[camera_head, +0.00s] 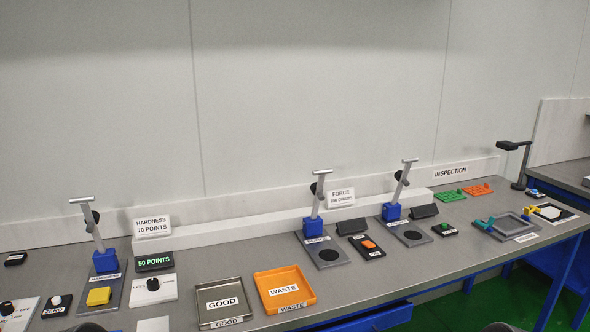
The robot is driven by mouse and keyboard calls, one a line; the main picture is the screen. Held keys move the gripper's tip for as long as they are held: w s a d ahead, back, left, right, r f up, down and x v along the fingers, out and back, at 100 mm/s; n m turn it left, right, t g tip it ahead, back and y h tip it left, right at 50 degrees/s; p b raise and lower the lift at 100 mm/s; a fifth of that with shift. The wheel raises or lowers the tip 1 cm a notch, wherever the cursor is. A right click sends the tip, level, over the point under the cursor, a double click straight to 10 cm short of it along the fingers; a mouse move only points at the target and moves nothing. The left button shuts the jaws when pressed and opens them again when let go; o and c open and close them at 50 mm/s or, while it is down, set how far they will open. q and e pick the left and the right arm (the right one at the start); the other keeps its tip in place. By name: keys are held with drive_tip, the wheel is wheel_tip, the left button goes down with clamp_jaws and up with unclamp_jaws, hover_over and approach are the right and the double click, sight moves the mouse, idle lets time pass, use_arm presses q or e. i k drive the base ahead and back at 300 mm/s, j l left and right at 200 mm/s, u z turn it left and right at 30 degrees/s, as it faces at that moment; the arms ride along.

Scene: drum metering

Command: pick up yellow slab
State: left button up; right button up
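The yellow slab (98,296) lies flat on the grey base plate of the hardness tester (105,261) at the left of the bench. The tester has a blue block and a tilted silver lever above and behind the slab. Neither of my grippers can be made out. Only small dark rounded shapes, perhaps parts of my arms, show at the bottom edge. Nothing visible touches the slab from the front.
A lit display (154,262) reading 50 POINTS and a white knob panel (152,288) stand right of the slab. The grey GOOD tray (240,290) and orange WASTE tray (305,279) look empty. Two force testers (322,245) stand further right.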

sight(101, 296)
drive_tip(key=u, duration=1.25)
